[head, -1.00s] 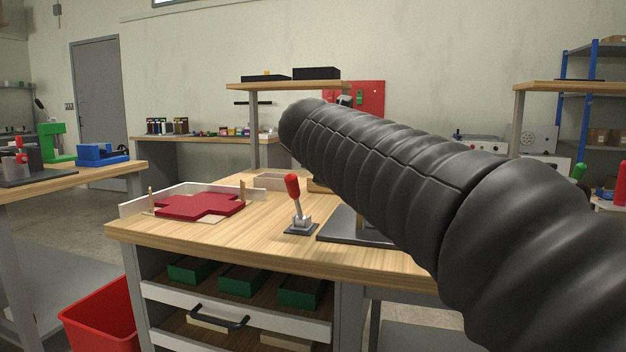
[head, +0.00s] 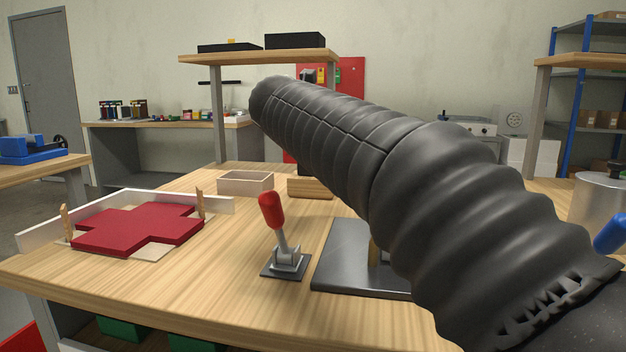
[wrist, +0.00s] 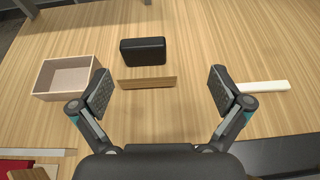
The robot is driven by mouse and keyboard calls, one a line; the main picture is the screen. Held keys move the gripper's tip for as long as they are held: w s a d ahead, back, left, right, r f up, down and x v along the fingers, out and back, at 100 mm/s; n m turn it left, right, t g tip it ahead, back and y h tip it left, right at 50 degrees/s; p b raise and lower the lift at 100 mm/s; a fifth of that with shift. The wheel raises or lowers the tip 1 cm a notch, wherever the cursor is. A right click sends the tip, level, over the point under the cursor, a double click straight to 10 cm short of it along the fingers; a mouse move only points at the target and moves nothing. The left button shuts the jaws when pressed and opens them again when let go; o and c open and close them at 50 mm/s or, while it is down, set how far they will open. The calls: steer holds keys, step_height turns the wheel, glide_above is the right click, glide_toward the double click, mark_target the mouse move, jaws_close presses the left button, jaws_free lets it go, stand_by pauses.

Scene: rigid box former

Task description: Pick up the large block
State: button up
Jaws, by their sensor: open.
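In the wrist view a black block (wrist: 143,51) with rounded edges lies on the wooden bench, beyond my fingertips. I cannot tell for certain which of these is the large block. In the head view a wooden block (head: 308,188) shows on the bench, partly hidden by my dark ribbed arm. My gripper (wrist: 161,90) is wide open and empty, its two fingers apart on either side of the wooden piece. My gripper is hidden in the head view.
An open light box (wrist: 68,78) is left of the black block. A white bar (wrist: 263,87) is at the right.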

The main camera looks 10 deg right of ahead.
steer(key=shift+y, duration=0.3)
steer(key=shift+w+a+f+x, duration=0.15)
steer(key=shift+a+x, duration=0.25)
steer(key=shift+x, duration=1.4)
steer(key=shift+a+f+x, duration=0.15)
steer(key=shift+a+x, duration=0.2)
steer(key=shift+x, duration=1.5)
steer(key=shift+w+a+f+x, duration=0.15)
steer(key=shift+a+x, duration=0.25)
steer(key=shift+x, duration=1.4)
steer(key=shift+s, duration=0.1)
steer(key=c, duration=1.8)
